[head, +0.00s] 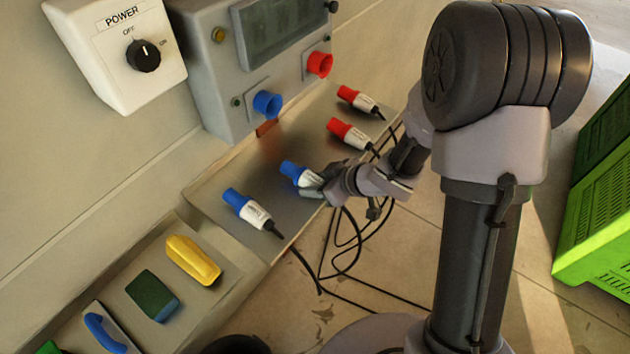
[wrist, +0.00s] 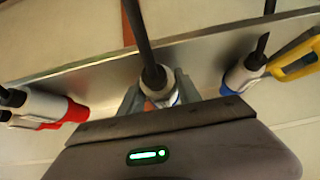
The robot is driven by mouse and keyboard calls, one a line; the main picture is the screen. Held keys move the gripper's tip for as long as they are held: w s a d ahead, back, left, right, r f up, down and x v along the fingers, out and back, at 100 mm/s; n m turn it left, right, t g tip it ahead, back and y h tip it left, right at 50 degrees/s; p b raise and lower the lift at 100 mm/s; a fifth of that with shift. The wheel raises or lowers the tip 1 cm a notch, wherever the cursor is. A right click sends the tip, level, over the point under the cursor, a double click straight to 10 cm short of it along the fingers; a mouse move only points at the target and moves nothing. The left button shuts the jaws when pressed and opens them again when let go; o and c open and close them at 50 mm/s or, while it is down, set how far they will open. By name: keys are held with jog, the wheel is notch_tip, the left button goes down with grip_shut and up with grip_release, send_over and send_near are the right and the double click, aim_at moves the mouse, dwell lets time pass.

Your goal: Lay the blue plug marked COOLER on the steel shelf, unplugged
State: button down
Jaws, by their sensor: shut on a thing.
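Two blue plugs with white bodies are at the steel shelf (head: 250,168). One blue plug (head: 291,171) is in my gripper (head: 312,189), over or on the shelf's front part; I cannot tell whether it touches the shelf. My gripper's jaws are shut around its white body (wrist: 158,96), with its black cable running up in the wrist view. The other blue plug (head: 246,209) lies on the shelf to the left, and also shows in the wrist view (wrist: 240,78). Labels are too small to read, so I cannot tell which is COOLER. Neither is in a socket.
Two red plugs (head: 349,133) (head: 357,100) lie on the shelf to the right. The grey panel has an empty blue socket (head: 267,104) and red socket (head: 319,65). Black cables (head: 350,250) hang before the shelf. A tray holds a yellow item (head: 192,261); a green crate (head: 600,235) stands right.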

jog(key=c, duration=0.7)
grip_release()
jog(key=shift+c, duration=0.2)
